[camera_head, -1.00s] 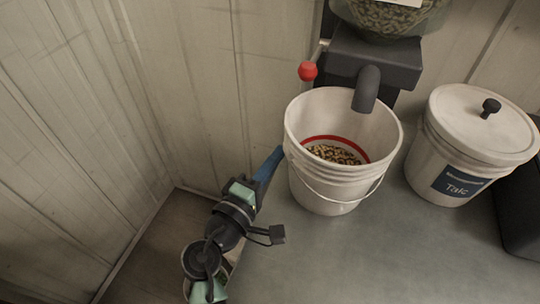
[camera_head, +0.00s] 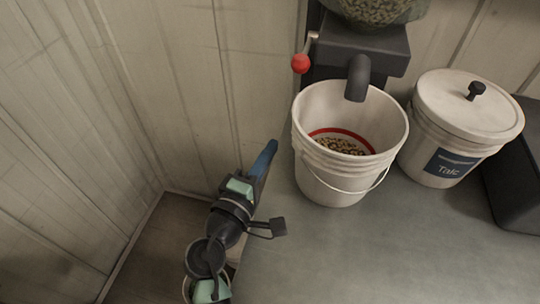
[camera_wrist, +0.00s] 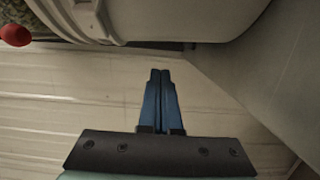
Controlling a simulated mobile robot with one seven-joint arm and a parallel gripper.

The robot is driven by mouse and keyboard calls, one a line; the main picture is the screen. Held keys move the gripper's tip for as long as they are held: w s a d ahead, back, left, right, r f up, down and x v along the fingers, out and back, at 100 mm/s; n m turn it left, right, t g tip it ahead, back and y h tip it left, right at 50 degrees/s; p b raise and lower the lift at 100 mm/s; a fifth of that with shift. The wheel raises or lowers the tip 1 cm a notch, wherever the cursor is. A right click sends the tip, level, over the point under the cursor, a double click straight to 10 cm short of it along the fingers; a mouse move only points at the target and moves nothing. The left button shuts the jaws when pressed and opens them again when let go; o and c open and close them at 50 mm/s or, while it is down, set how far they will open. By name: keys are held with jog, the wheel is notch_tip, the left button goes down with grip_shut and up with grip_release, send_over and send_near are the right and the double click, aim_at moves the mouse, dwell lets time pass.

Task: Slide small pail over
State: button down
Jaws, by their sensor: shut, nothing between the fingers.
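The small pail (camera_head: 335,178) is white, with a wire handle hanging at its front. It stands upright on the grey counter, under the dark spout (camera_head: 357,78) of the seed meter. Inside it are seeds (camera_head: 340,146) and a red ring line. My gripper (camera_head: 269,150) has blue fingers and is just left of the pail, a small gap apart in the head view. In the wrist view my gripper (camera_wrist: 160,75) is shut and empty, its fingers pressed together. The pale pail wall (camera_wrist: 190,18) fills the top of that view.
A lidded white bucket labelled Talc (camera_head: 455,165) stands right of the pail, with a dark box (camera_head: 515,170) beyond it. A red-knobbed crank (camera_head: 300,63) sits above the pail's left rim. The counter's front (camera_head: 390,255) is clear. A panelled wall is behind my gripper.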

jog(key=a+v, duration=0.1)
jog(key=v, duration=0.9)
jog(key=w+d+r+m+t+y, duration=0.1)
jog(key=w+r+m+t, duration=0.15)
jog(key=r, duration=0.65)
jog(key=w+r+m+t+y, duration=0.15)
jog(key=r+m, duration=0.25)
jog(key=r, duration=0.5)
jog(key=w+d+r+m+t+y, duration=0.15)
jog(key=r+m, duration=0.25)
jog(key=r, duration=0.4)
jog(key=s+r+m+t+y, duration=0.1)
jog(key=s+r+t, duration=0.1)
jog(key=s+r, duration=0.35)
jog(key=s+r+t+y, duration=0.2)
jog(key=r, duration=0.7)
jog(key=s+r+m+t+y, duration=0.15)
jog(key=s+r, duration=0.25)
jog(key=r, duration=0.4)
notch_tip(320, 180, up, 11)
jog(key=w+p, duration=0.1)
jog(key=p, duration=1.2)
jog(key=shift+n+t, duration=0.3)
jog(key=shift+w+d+f, duration=0.1)
jog(key=shift+f, duration=0.15)
